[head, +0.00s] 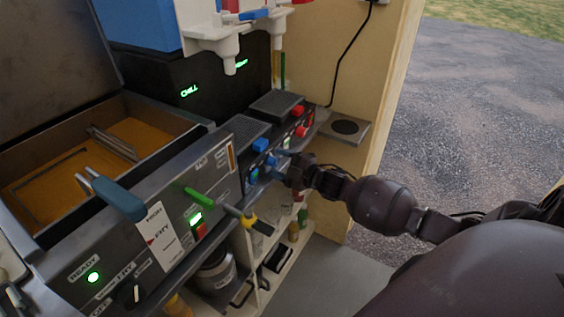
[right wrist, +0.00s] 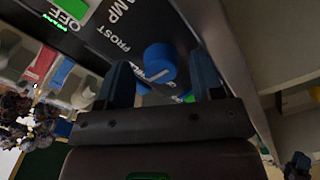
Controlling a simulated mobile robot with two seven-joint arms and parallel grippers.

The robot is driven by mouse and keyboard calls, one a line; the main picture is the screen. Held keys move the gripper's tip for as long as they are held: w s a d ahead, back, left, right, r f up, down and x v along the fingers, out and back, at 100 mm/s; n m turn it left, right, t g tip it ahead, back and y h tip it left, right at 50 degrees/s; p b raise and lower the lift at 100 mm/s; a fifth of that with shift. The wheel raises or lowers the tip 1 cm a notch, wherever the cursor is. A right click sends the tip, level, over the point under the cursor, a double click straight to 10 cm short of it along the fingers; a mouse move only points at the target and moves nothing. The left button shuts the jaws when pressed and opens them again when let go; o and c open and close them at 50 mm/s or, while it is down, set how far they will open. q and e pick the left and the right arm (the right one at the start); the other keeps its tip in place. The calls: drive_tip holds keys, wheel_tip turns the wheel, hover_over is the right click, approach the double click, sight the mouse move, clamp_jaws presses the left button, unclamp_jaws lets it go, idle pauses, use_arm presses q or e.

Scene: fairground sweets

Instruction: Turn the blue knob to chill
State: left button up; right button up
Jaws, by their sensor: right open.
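The blue knob (right wrist: 161,62) shows in the right wrist view on a dark panel, with the word FROST printed beside it. It has a pale pointer line. My right gripper (right wrist: 161,82) is open, with one dark blue finger on each side of the knob. I cannot tell whether either finger touches it. In the head view my right gripper (head: 282,166) is at the front panel of the dark machine (head: 215,88), among blue parts, and partly hides the knob there. Green CHILL lettering (head: 189,91) glows on that machine. My left gripper is not in view.
White dispenser nozzles (head: 228,48) hang above. Shelves with jars (head: 215,275) are below. Red buttons (head: 298,111) sit farther along the counter.

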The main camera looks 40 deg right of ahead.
drive_tip(key=m, duration=0.1)
drive_tip(key=m+b, duration=0.1)
drive_tip(key=m, duration=0.3)
drive_tip(key=shift+f, duration=0.3)
use_arm(q)
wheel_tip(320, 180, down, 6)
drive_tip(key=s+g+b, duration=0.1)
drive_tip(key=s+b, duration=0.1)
drive_tip(key=b, duration=0.1)
use_arm(e)
drive_tip(key=m, duration=0.6)
drive_tip(key=shift+a+f+m, duration=0.1)
drive_tip(key=shift+m, duration=0.3)
drive_tip(key=p+v, duration=0.2)
drive_tip(key=v, duration=0.9)
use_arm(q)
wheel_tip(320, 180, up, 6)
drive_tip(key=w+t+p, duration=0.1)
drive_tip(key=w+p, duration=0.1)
use_arm(e)
drive_tip(key=s+a+f+m+g+h, duration=0.1)
drive_tip(key=s+a+f+g+h, duration=0.1)
drive_tip(key=s+a+f, duration=0.4)
drive_tip(key=s+a+f+m+g+h, duration=0.2)
drive_tip(key=s+a+f+h, duration=0.2)
drive_tip(key=s, duration=0.7)
drive_tip(key=shift+s+a+f+g, duration=0.3)
drive_tip(key=shift+s+a+f, duration=0.1)
drive_tip(key=shift+a+f, duration=1.25)
drive_tip(key=shift+a+r, duration=0.2)
